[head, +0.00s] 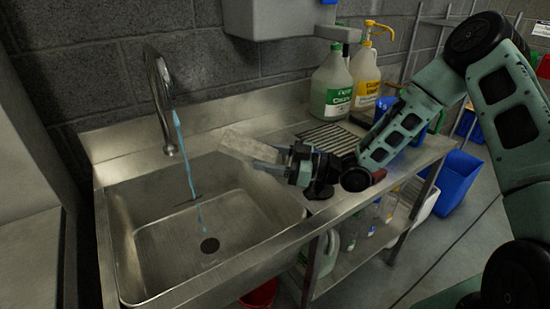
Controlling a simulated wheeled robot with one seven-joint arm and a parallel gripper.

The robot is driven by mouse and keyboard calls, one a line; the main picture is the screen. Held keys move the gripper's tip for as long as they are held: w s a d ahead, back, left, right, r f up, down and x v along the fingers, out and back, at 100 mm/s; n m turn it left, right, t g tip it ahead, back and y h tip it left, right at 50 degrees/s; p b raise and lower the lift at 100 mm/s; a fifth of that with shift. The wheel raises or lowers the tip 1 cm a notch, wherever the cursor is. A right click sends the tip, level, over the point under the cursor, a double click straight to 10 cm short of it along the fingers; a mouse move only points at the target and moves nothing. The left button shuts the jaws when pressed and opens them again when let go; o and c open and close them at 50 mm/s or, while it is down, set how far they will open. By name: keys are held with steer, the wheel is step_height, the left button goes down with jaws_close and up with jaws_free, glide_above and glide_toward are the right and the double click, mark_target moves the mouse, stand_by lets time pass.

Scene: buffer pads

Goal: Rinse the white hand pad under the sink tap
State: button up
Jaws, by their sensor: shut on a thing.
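The white hand pad (248,147) looks like a flat, pale grey-white block. My gripper (280,162) is shut on its right end and holds it above the right side of the sink basin (150,235). The tap (158,90) is a curved metal spout at the back left of the sink. A thin blue stream of water (187,155) runs from it down into the basin, near the drain (210,245). The pad is to the right of the stream and apart from it. The fingertips are partly hidden by the pad and the gripper body.
A green-labelled jug (332,85) and a yellow-labelled pump bottle (368,80) stand at the back of the metal counter. A ribbed drain mat (328,138) lies behind my gripper. A white dispenser (280,18) hangs on the wall above. A blue bin (458,178) stands at right.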

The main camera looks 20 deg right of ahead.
steer(key=f+b+x, duration=0.1)
steer(key=b+x, duration=0.1)
steer(key=x, duration=1)
steer(key=shift+a, duration=0.4)
steer(key=shift+f, duration=0.1)
stand_by(2.0)
steer(key=shift+r+v, duration=0.2)
steer(key=shift+v, duration=1.8)
steer(key=shift+r+v, duration=0.2)
steer(key=shift+v, duration=1.85)
steer(key=shift+r+v, duration=0.2)
steer(key=shift+v, duration=1.8)
